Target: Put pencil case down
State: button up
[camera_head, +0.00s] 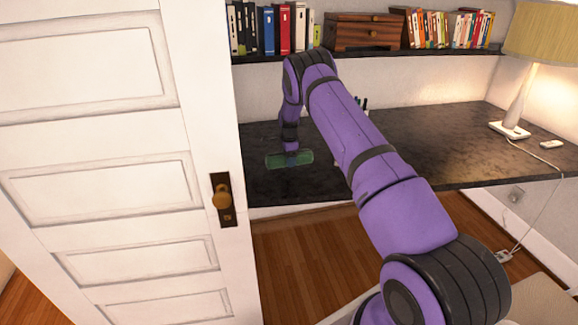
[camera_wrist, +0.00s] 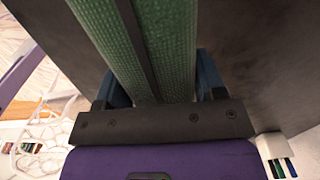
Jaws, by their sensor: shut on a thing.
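The pencil case (camera_head: 299,158) is a green, rounded oblong with a dark strip along it. In the head view it lies crosswise at the end of my arm, over the left part of the dark desk (camera_head: 410,137). In the wrist view the green pencil case (camera_wrist: 175,45) runs between the two blue fingers. My gripper (camera_head: 290,153) points down and is shut on the case. I cannot tell whether the case touches the desk top.
A white door (camera_head: 110,165) with a brass knob stands close on the left. A lamp (camera_head: 522,85) is at the desk's right end. A pen holder (camera_wrist: 270,147) with pens is near the gripper. Books (camera_head: 270,30) and a wooden box (camera_head: 365,32) fill the shelf above. The desk's middle right is clear.

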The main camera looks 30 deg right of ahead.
jog(key=shift+f, duration=1.75)
jog(key=shift+f, duration=0.1)
jog(key=o, duration=1)
jog(key=shift+f, duration=0.1)
